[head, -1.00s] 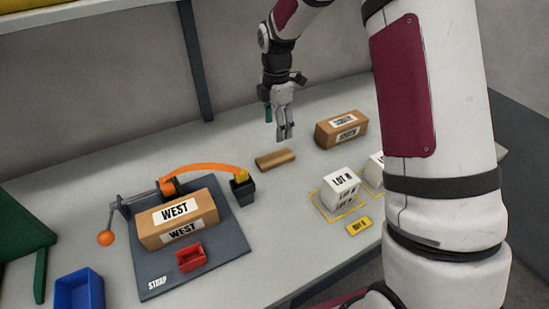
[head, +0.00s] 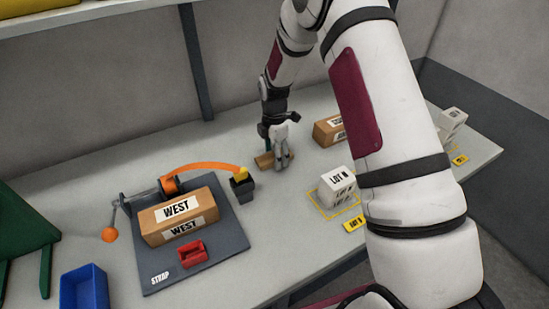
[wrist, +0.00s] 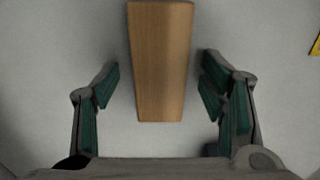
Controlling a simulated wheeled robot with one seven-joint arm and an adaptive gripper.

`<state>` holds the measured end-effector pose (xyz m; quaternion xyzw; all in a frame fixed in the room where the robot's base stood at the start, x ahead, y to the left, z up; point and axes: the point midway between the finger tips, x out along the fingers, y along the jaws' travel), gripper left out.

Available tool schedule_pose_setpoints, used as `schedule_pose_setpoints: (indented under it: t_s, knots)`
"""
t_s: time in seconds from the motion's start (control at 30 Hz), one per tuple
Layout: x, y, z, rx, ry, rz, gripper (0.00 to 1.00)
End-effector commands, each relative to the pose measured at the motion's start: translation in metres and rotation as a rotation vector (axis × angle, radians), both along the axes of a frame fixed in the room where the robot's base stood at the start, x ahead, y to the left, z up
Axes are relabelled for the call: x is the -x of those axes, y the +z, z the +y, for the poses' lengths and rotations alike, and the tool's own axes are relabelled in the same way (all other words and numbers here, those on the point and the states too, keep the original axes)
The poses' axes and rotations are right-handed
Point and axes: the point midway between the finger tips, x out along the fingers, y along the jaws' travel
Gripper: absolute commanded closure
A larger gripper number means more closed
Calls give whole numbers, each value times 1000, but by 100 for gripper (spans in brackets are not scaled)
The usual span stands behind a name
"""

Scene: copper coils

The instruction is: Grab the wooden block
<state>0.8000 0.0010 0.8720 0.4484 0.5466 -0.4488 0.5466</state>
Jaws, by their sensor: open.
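The wooden block (wrist: 160,62) is a plain brown bar lying on the bench. In the wrist view it runs lengthwise between the two green-padded fingers of my gripper (wrist: 157,92), with a gap on each side. The fingers are open and hold nothing. In the head view my gripper (head: 280,163) is low over the bench at the block (head: 265,160), and its fingers hide part of it.
A WEST carton (head: 180,216) sits on a dark strapping board (head: 225,247) with a red bin (head: 193,254). A black cup (head: 243,189) stands left of my gripper. Another carton (head: 326,132) and a LOT N box (head: 338,188) are to the right. A blue bin (head: 83,290) is front left.

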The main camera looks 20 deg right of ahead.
Motion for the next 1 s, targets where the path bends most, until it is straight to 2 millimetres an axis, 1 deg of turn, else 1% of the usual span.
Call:
schedule_pose_setpoints:
  t_s: [0.17,0.2,0.27,0.3,0.37,0.4,0.43,0.67,0.77,0.87,1.0]
  knots:
    - [0,0,0,0,0,-1,35]
    - [0,0,0,0,0,0,40]
    - [0,0,0,0,0,0,53]
    - [0,0,0,0,0,0,62]
    - [0,0,0,0,0,0,76]
    - [0,0,0,0,0,0,85]
    - [0,0,0,0,0,0,87]
    - [0,0,0,0,0,-1,87]
    - [-1,5,0,-1,0,-3,87]
    - [-2,17,0,-1,0,-4,87]
    - [-2,43,0,-1,0,-5,87]
